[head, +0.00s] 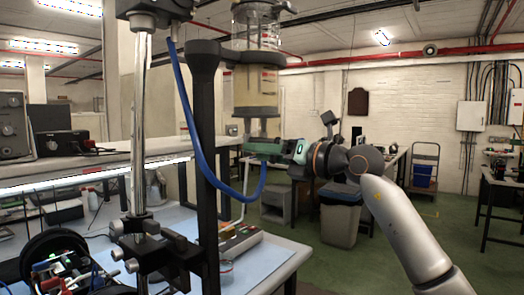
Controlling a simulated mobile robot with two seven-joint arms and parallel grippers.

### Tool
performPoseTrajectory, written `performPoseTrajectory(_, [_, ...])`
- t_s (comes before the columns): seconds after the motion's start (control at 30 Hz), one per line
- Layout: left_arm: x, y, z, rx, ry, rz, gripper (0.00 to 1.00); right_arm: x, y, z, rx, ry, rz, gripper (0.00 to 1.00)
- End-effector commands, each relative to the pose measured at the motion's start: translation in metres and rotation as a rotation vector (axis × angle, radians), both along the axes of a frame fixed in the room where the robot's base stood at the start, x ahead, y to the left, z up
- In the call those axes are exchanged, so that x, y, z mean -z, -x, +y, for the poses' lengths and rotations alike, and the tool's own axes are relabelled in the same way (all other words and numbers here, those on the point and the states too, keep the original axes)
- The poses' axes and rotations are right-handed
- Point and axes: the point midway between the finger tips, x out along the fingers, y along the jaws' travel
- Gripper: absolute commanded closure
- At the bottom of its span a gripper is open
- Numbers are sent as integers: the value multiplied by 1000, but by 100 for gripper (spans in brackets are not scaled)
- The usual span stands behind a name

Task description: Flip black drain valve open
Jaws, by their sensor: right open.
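The sealed cylinder (255,85), clear above with a cloudy, yellowish lower part, stands upright at the upper middle of the head view. A narrow grey outlet (262,126) hangs below it. My right gripper (268,150) reaches in from the right, at the lower end of this outlet; whether it touches anything there I cannot tell. It is open. The black drain valve cannot be made out; the gripper may cover it. A blue hose (212,178) loops down from the upper left and ends just under the gripper. My left gripper is not in view.
A black upright post (206,130) and a shiny metal rod (139,130) with clamps stand left of the cylinder. A bench (285,265) with a blue mat and a box device (238,243) lies below. A grey bin (340,215) stands on the green floor behind.

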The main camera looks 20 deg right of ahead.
Motion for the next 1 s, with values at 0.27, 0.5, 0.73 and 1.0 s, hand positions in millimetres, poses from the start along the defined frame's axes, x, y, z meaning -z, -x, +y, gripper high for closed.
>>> performPoseTrajectory(0.27, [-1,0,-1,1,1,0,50,0,0,0,0,0,0,60])
performPoseTrajectory(0.5, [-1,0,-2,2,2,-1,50,0,0,0,1,-1,-1,87])
performPoseTrajectory(0.73, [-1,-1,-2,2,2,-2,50,0,0,0,1,-1,-1,100])
performPoseTrajectory(1.0, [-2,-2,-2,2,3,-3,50,0,0,0,1,-1,-1,100])
